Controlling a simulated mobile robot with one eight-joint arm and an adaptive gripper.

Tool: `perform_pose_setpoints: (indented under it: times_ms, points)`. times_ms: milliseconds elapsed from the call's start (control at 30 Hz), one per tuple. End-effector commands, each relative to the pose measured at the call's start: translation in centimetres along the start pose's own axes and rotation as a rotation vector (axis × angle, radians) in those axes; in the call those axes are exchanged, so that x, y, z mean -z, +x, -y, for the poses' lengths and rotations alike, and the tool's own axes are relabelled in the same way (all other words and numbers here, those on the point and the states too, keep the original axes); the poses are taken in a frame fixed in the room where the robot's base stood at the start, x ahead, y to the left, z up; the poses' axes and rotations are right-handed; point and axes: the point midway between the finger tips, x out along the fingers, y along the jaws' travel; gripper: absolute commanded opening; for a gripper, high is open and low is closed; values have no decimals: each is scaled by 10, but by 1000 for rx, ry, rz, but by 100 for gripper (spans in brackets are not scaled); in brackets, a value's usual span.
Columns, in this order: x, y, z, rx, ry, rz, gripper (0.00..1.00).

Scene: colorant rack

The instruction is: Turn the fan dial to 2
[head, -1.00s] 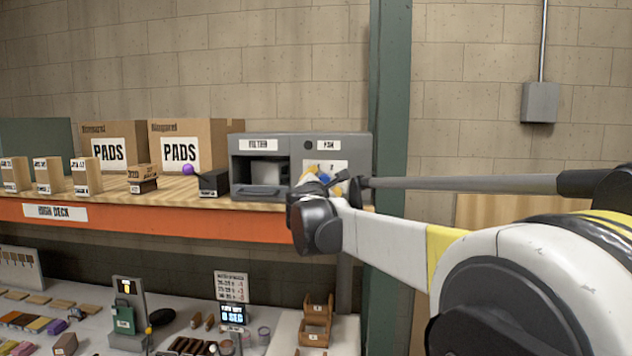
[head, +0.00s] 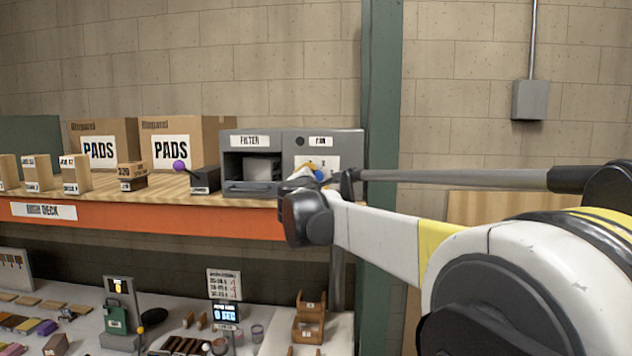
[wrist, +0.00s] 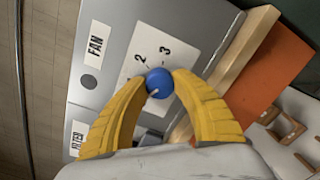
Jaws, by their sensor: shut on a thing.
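The fan dial (wrist: 159,83) is a round blue knob with a pale pointer mark, on a white scale plate (wrist: 150,52) where 2 and 3 can be read. My gripper (wrist: 160,82) has its yellow fingers shut on the dial, one on each side. The rest of the scale is hidden by the fingers. In the head view, the grey fan unit (head: 350,140) stands at the right end of the high deck. There the blue dial (head: 319,175) shows only partly behind my gripper (head: 312,174). I cannot tell exactly which number the pointer faces.
The filter bay (head: 233,168) is open left of the fan panel. A black box with a purple ball (head: 180,166) stands beside it. A green post (head: 382,130) rises close on the right. The lower bench (head: 270,325) holds several small items.

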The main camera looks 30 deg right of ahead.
Motion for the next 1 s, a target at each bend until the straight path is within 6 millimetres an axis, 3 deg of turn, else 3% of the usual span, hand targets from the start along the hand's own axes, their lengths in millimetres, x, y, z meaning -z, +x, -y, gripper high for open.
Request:
perform_pose_setpoints:
  times_ms: [1000]
  points:
    - [0, 0, 0, 22, 958, -27, 0]
